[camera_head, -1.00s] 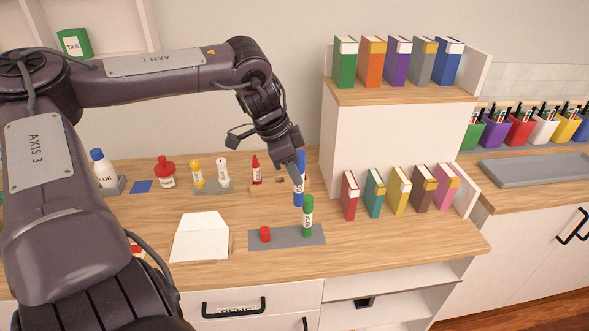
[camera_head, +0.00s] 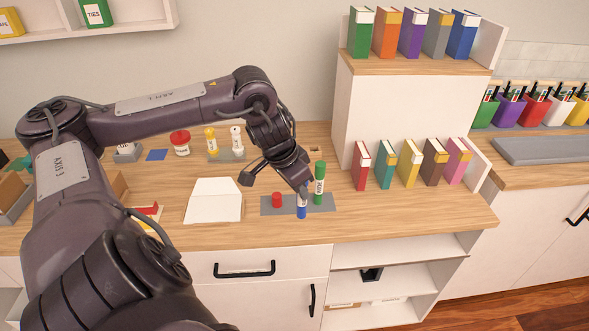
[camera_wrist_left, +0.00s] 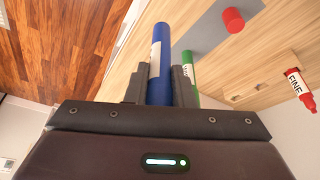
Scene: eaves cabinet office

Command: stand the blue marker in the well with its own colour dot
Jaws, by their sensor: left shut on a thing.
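The blue marker (camera_head: 301,208) has a white label band and stands roughly upright in my left gripper (camera_head: 303,187). In the left wrist view the blue marker (camera_wrist_left: 160,65) lies between the two fingers (camera_wrist_left: 161,85), which are shut on it. Its lower end overlaps the front edge of the grey plate (camera_head: 268,208); I cannot tell whether it touches. The green marker (camera_head: 319,185) stands upright on the plate, just right of the blue one. A short red cylinder (camera_head: 277,200) stands on the plate's left part. No blue dot is visible. My right gripper is out of view.
A white envelope-like piece (camera_head: 214,199) lies left of the plate. Coloured books (camera_head: 410,165) stand to the right, below a raised shelf. A red marker labelled FINE (camera_wrist_left: 299,85) shows in the left wrist view. Table right of the plate is clear.

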